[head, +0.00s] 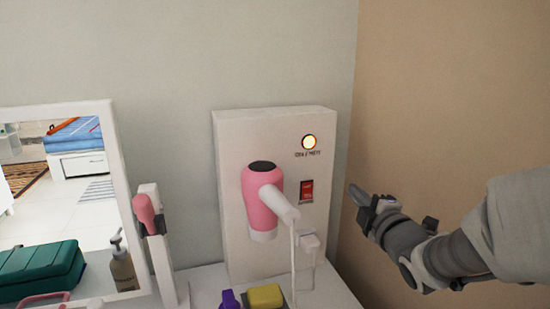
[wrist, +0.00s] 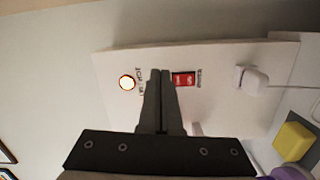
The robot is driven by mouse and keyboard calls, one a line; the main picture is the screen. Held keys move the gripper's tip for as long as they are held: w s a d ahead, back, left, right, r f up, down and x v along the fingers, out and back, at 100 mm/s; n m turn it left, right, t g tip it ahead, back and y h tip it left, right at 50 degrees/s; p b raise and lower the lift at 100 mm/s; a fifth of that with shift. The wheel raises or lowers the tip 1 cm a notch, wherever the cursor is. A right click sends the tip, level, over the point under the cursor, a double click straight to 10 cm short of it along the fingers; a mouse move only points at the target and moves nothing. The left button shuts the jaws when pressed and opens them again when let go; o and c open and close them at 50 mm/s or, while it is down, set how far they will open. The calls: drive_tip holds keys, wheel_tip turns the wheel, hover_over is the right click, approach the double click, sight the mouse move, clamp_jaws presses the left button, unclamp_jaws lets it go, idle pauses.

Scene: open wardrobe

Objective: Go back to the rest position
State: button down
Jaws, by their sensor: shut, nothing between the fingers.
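My gripper (head: 357,192) is at the right of the head view, to the right of a white panel (head: 234,143) and apart from the table. In the wrist view my gripper (wrist: 160,74) has its two fingers together and empty, pointing at the panel (wrist: 223,106). The panel carries a lit round lamp (head: 309,142) and a red switch (head: 307,189). In the wrist view the lamp (wrist: 127,82) is left of the fingertips and the switch (wrist: 184,79) is just right of them. Whether the fingertips touch the panel cannot be told.
A pink hair dryer (head: 264,199) hangs on the panel. A yellow block (head: 266,296) and a purple item (head: 229,300) stand below it. A mirror (head: 122,180) and a holder with a pink-headed tool (head: 145,211) are at the left. The tan wall (head: 455,90) is close on the right.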

drive_tip(key=s+a+r+m+g+h+p, duration=0.1)
drive_tip(key=s+r+m+g+p, duration=0.3)
drive_tip(key=s+m, duration=0.5)
drive_tip(key=s+a+r+m+g+h+p, duration=0.2)
drive_tip(key=s+m+g+p, duration=0.6)
drive_tip(key=s, duration=1)
wheel_tip(320, 180, up, 2)
drive_tip(key=shift+a+r+m+p, duration=0.2)
drive_tip(key=shift+a+m+p, duration=0.15)
drive_tip(key=shift+m+p, duration=0.55)
